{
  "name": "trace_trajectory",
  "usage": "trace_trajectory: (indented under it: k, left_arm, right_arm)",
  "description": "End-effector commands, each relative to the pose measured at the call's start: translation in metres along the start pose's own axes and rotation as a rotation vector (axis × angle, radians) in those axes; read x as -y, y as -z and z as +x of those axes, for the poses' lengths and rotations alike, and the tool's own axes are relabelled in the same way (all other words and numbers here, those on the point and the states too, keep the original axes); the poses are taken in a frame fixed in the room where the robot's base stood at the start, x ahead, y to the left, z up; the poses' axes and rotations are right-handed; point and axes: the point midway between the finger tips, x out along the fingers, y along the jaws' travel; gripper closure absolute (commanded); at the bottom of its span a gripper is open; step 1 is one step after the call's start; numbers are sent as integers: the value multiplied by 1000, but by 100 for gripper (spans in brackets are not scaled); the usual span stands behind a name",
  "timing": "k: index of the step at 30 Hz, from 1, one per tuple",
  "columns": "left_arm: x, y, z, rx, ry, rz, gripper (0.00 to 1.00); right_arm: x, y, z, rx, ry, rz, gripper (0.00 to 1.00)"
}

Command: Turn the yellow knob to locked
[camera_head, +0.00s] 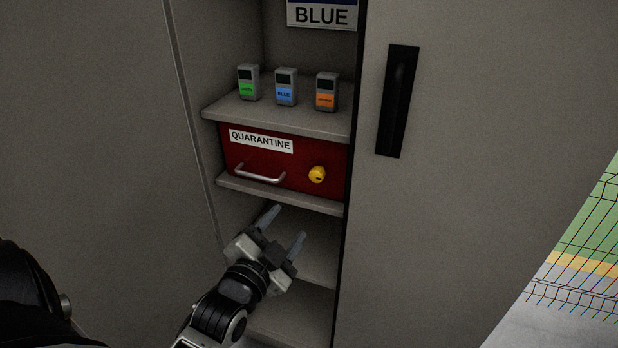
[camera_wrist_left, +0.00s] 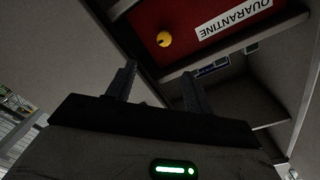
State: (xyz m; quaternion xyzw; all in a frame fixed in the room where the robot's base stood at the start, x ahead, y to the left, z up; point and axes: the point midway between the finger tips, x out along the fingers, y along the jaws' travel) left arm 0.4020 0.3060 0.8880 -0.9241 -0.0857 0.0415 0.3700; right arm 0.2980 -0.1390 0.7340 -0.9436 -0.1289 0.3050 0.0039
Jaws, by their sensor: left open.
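The yellow knob (camera_head: 317,174) is on the right side of a red drawer front (camera_head: 300,160) labelled QUARANTINE, inside a grey cabinet. It also shows in the left wrist view (camera_wrist_left: 164,40), beyond my fingertips and apart from them. I cannot tell its lock position. My left gripper (camera_head: 285,222) is open and empty, below and a little left of the knob, in front of the lower shelves. Its two fingers also show in the left wrist view (camera_wrist_left: 158,82). My right gripper is not in view.
A silver handle (camera_head: 260,174) sits left of the knob. Shelf edges run above and below the drawer. Green (camera_head: 248,83), blue (camera_head: 286,88) and orange (camera_head: 326,92) labelled devices stand on the shelf above. A cabinet door with a black handle (camera_head: 397,100) is at right.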

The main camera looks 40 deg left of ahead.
Motion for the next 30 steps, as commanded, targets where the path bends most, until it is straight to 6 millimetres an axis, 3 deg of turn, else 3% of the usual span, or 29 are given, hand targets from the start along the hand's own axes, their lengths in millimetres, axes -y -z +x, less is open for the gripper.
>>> trace_trajectory:
  k: [5,21,30]
  left_arm:
    - [9,0,22,-5,26,25,48]
    - [10,0,133,-2,22,22,48]
    - [10,0,157,-1,20,22,48]
  right_arm:
    - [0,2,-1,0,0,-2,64]
    - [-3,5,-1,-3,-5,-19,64]
    - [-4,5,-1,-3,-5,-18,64]
